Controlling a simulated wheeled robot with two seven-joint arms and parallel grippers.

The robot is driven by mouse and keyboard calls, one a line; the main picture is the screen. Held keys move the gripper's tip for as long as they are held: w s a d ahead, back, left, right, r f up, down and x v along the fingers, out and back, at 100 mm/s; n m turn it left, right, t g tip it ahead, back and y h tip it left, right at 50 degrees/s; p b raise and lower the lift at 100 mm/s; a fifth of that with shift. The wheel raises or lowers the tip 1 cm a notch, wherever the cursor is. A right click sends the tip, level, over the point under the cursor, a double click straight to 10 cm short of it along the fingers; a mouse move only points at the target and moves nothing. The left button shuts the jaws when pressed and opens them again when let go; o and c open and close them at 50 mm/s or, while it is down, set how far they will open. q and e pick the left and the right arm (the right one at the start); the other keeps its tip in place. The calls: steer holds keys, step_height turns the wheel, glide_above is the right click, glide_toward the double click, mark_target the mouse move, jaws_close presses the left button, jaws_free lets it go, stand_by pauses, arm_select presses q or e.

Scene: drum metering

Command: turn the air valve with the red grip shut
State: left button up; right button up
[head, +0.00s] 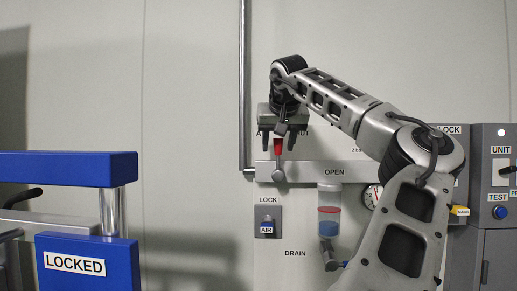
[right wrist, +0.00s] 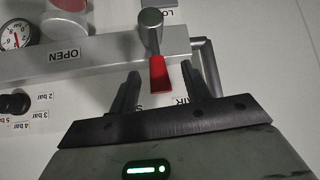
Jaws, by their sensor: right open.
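The air valve's red grip (head: 278,147) points up from its grey hub (head: 278,174), across the horizontal grey bar. In the right wrist view the red grip (right wrist: 158,75) lies between the two fingers, with gaps on both sides. My right gripper (head: 283,142) is open around the grip's end, not closed on it; its fingers also show in the right wrist view (right wrist: 160,84). The OPEN label (head: 334,172) is on the bar, right of the hub. A label above the grip is partly hidden by my gripper. My left gripper is not in view.
A LOCK switch box (head: 268,221) sits below the valve. A sight glass (head: 329,210) and pressure gauge (head: 372,196) are to its right, near my right forearm. A vertical pipe (head: 245,80) runs at left. A blue LOCKED frame (head: 75,262) stands at lower left.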

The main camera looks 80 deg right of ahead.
steer(key=v, duration=1.4)
steer(key=shift+d, duration=0.1)
